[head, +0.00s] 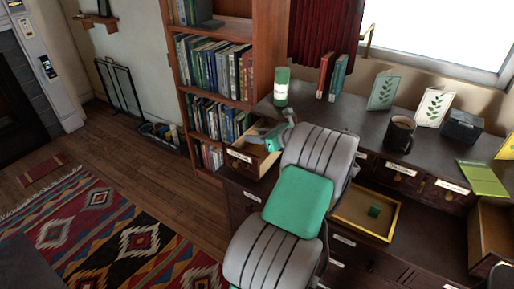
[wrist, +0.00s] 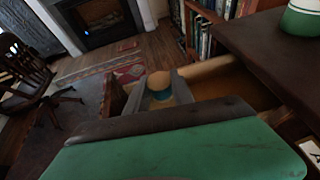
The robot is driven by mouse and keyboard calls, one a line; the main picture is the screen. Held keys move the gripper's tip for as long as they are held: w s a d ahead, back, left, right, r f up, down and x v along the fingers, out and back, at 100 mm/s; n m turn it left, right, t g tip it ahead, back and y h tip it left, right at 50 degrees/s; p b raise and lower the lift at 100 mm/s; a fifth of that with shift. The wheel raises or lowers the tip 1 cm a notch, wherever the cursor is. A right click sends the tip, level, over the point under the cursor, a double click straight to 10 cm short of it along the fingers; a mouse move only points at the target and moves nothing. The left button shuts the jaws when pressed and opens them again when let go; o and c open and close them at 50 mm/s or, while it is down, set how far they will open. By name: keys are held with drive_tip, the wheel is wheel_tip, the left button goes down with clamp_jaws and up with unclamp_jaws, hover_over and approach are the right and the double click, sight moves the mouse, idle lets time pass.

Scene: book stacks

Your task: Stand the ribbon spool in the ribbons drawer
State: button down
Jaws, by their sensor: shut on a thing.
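The ribbon spool (wrist: 159,82), with a pale wooden top and a teal band, is between the two grey fingers of my gripper (wrist: 160,92) in the wrist view. My gripper is shut on it. An open, pale-lined drawer (wrist: 222,84) lies around and below the fingers. In the head view my gripper (head: 268,136) is at the same small open drawer (head: 240,157), whose front label is too small to read. The spool is not clear there. I cannot tell whether the spool touches the drawer floor.
A green-and-white canister (head: 281,88) stands on the desktop beside the drawer. A yellow-edged open drawer (head: 388,235) holds a green cube (head: 374,211). Another drawer (head: 492,228) is open at right. A mug (head: 399,134) and cards stand on the desk. A bookcase (head: 262,60) is behind.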

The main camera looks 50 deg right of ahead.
drive_tip(key=shift+w+d+f, duration=0.25)
drive_tip(key=shift+d+f, duration=0.6)
drive_tip(key=shift+f, duration=0.15)
drive_tip(key=f+b, duration=0.1)
drive_tip(key=f, duration=0.2)
drive_tip(key=shift+w+d+f, duration=0.1)
drive_tip(key=shift+d+f, duration=0.1)
drive_tip(key=shift+f, duration=0.25)
